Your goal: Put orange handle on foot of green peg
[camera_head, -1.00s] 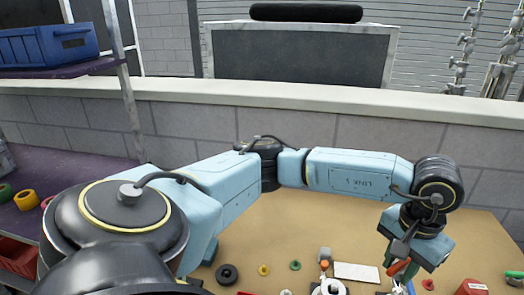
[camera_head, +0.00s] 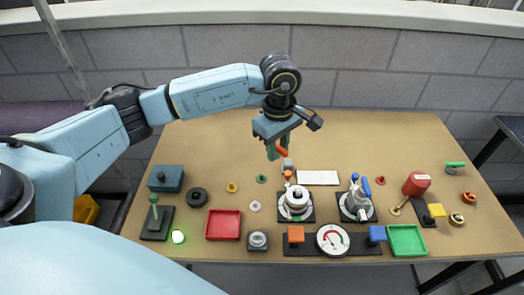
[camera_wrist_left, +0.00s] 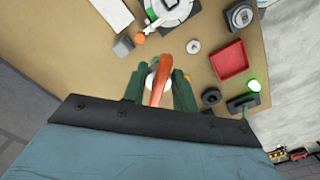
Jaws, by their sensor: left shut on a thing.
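The orange handle (camera_head: 282,151) is held between the green fingers of my left gripper (camera_head: 277,146), above the back middle of the table. In the left wrist view the orange handle (camera_wrist_left: 160,88) sticks out between the fingers of my left gripper (camera_wrist_left: 160,90). The green peg (camera_head: 154,211) stands upright on a dark base plate (camera_head: 157,230) at the table's front left, well away from the gripper. A glowing green spot (camera_head: 178,236) is at the plate's right side. In the left wrist view the peg's plate (camera_wrist_left: 247,103) is at the right. My right gripper is out of view.
A red tray (camera_head: 223,225), a black ring (camera_head: 197,197) and a teal block (camera_head: 166,179) are near the peg. Two valve fixtures (camera_head: 296,204) (camera_head: 357,202) stand at middle right. A gauge (camera_head: 332,240) is at the front. The back left of the table is clear.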

